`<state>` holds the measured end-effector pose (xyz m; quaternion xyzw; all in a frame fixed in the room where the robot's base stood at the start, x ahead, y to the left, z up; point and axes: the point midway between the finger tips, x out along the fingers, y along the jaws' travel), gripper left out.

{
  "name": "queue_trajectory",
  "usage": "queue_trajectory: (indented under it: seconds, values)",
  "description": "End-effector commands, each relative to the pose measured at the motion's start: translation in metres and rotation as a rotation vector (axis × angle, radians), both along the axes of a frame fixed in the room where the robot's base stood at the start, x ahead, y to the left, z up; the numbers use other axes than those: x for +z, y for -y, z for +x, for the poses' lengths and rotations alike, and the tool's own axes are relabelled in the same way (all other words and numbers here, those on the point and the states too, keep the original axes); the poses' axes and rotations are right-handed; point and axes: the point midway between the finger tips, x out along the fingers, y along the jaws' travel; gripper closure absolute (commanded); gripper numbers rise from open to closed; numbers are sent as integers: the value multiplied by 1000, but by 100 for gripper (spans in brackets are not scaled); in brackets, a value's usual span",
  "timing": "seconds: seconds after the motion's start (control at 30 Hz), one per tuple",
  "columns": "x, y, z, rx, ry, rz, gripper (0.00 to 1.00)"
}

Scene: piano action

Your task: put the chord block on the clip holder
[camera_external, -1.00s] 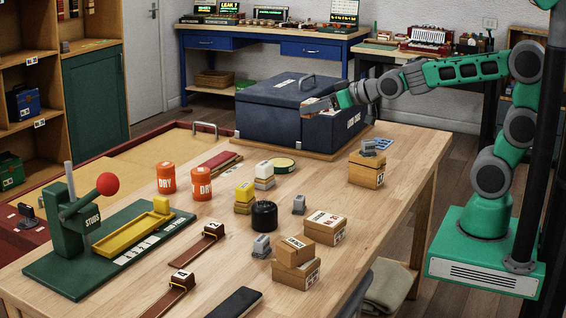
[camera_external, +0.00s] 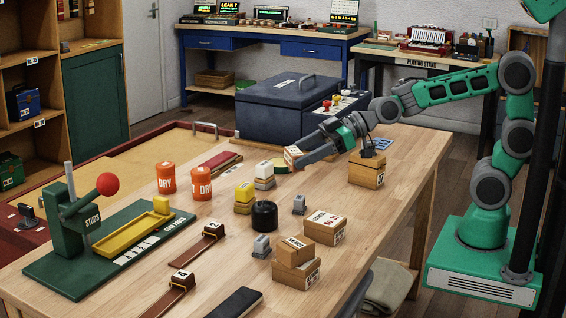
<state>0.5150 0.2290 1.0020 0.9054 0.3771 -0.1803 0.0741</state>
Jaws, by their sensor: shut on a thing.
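My gripper (camera_external: 304,157) is shut on a small tan block (camera_external: 292,157) with a pale top, which I take to be the chord block. It holds the block above the back of the wooden table (camera_external: 335,205), near the green-rimmed tin. Fine marks on the block are too small to read. I cannot tell for certain which thing is the clip holder. Small grey clip-like pieces stand on the table, one at the middle (camera_external: 299,205) and one nearer the front (camera_external: 261,246). Another grey piece (camera_external: 367,150) sits on the stacked boxes at the right, partly behind my arm.
White-and-yellow blocks (camera_external: 244,199), a black round pot (camera_external: 264,215) and orange DRY tins (camera_external: 201,184) stand mid-table. A green press (camera_external: 70,232) with a red knob is at left. Cardboard boxes (camera_external: 325,228) are at right. A dark blue case (camera_external: 280,108) stands behind.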

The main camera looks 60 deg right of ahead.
Motion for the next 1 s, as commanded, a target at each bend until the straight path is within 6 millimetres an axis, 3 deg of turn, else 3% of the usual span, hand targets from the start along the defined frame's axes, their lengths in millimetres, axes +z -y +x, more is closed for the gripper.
queue_trajectory:
  seconds: [0.1, 0.2, 0.33, 0.47, 0.63, 1.0]
  values:
    - [-21, -14, 30, 2, -7, -1, 78]
    - [-45, -21, 47, 1, -6, -1, 78]
    - [-61, -27, 62, -1, -1, 0, 78]
    - [-73, -31, 70, -2, -1, -1, 78]
    - [-101, -30, 70, -3, -1, 0, 78]
    - [-106, -30, 70, -3, 2, 0, 78]
